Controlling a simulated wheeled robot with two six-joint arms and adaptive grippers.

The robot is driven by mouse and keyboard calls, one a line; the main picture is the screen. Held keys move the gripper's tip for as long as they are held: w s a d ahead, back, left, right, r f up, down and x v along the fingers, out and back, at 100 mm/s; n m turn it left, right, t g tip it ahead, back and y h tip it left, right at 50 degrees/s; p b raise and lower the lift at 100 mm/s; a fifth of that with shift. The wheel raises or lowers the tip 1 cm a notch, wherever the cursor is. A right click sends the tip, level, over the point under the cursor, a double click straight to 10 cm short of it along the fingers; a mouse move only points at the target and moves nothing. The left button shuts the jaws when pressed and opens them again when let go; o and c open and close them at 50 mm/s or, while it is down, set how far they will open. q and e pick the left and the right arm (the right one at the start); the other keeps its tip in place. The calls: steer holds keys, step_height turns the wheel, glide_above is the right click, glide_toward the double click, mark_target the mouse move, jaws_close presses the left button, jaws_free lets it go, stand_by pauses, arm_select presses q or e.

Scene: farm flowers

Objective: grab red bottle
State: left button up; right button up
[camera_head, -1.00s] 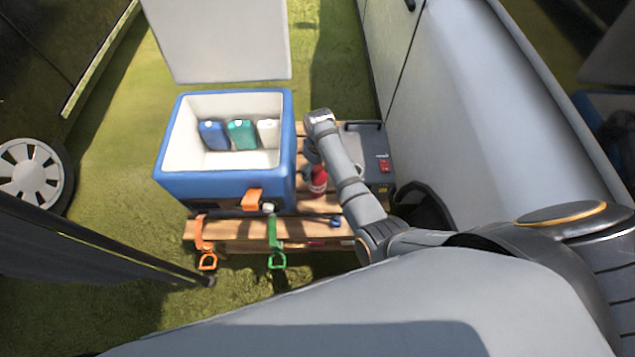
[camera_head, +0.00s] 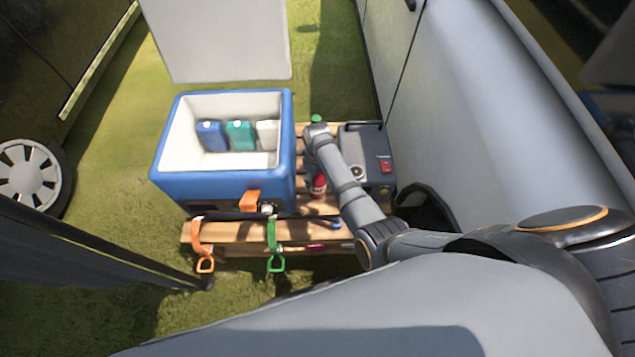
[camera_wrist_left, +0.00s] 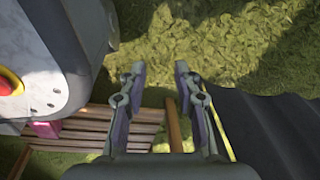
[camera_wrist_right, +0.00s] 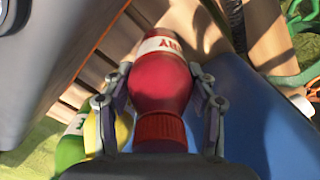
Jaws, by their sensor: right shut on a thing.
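The red bottle (camera_head: 319,185) stands on the wooden pallet table, just right of the blue cooler, partly hidden by my right arm in the head view. The right wrist view shows its red body, ribbed red cap and white label (camera_wrist_right: 160,85) up close. My right gripper (camera_wrist_right: 160,78) is shut on the red bottle, one finger on each side. In the head view this gripper is mostly hidden under my forearm. My left gripper (camera_wrist_left: 159,72) is open and empty above grass and wooden slats in the left wrist view; it is outside the head view.
The open blue cooler (camera_head: 222,187) holds blue, teal and white containers. A dark box with a red switch (camera_head: 373,172) stands right of my arm. Green (camera_wrist_right: 72,148) and yellow (camera_wrist_right: 92,132) items sit beside the red bottle. Orange and green straps hang at the table's front (camera_head: 232,232).

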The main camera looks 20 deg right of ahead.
steer(key=c, duration=0.8)
